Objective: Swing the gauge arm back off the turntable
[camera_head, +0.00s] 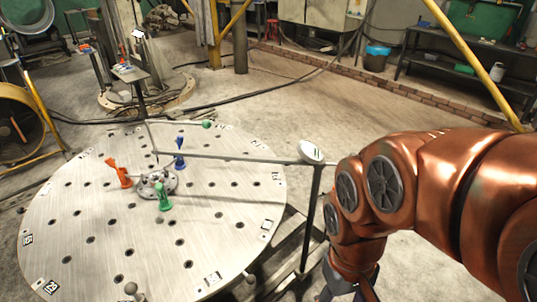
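The turntable (105,245) is a large round metal plate with rows of holes. A thin grey bar (225,157), which looks like the gauge arm, reaches over it from a dark upright post (311,205) with a pale oval cap (311,152) beside its right edge. A second thin rod ending in a green ball (207,124) lies across the turntable's far part. I cannot tell how the two rods join. My gripper (350,291) is at the bottom edge, right of the post and apart from the bar. Its fingertips are cut off, so its opening is unclear.
Orange (119,173), blue (180,154) and green (163,197) clamp-like pieces stand on the turntable around a small metal hub (157,184). A slim stand (130,73) rises behind it. The concrete floor behind and right of the turntable is mostly open, with a cable.

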